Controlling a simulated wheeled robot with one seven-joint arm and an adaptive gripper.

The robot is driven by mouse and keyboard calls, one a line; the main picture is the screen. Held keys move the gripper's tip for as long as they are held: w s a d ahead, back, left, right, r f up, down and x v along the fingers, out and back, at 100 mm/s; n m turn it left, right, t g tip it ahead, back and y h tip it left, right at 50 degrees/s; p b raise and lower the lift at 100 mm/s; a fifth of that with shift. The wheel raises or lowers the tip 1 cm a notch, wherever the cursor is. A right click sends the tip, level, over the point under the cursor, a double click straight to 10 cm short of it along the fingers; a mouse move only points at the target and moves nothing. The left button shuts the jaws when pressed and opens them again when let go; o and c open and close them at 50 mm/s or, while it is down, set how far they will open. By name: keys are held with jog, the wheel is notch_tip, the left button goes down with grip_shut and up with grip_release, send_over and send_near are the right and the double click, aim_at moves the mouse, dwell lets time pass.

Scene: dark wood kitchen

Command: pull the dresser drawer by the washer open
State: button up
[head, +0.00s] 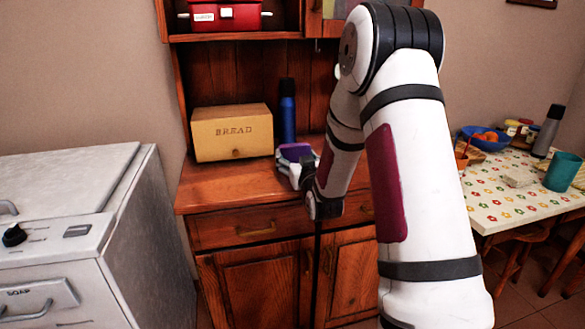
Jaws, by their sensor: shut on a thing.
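The wooden dresser (228,186) stands right of the white washer (150,238). Its left drawer (215,233), nearest the washer, looks shut, with a brass handle (257,229). A right drawer (357,203) is partly hidden behind my arm and also looks shut. My gripper (290,157) is over the dresser top, right of the bread box, above and right of the left drawer's handle and apart from it. It appears shut on a small purple thing (296,149). My wrist hides part of the dresser's front edge, and the fingertips are too small to see clearly.
A yellow bread box (232,133) and a blue bottle (287,110) stand on the dresser top. A red box (225,15) sits on the upper shelf. Cupboard doors (255,284) are below the drawers. A table (515,190) with dishes stands right.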

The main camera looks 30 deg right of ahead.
jog(key=shift+w+f, duration=0.2)
jog(key=shift+w, duration=0.9)
jog(key=shift+f+b, duration=0.4)
jog(key=shift+f, duration=1.25)
jog(key=shift+f, duration=0.15)
jog(key=o, duration=1.1)
jog(key=shift+r, duration=0.2)
jog(key=v, duration=1.2)
jog(key=shift+p, duration=0.35)
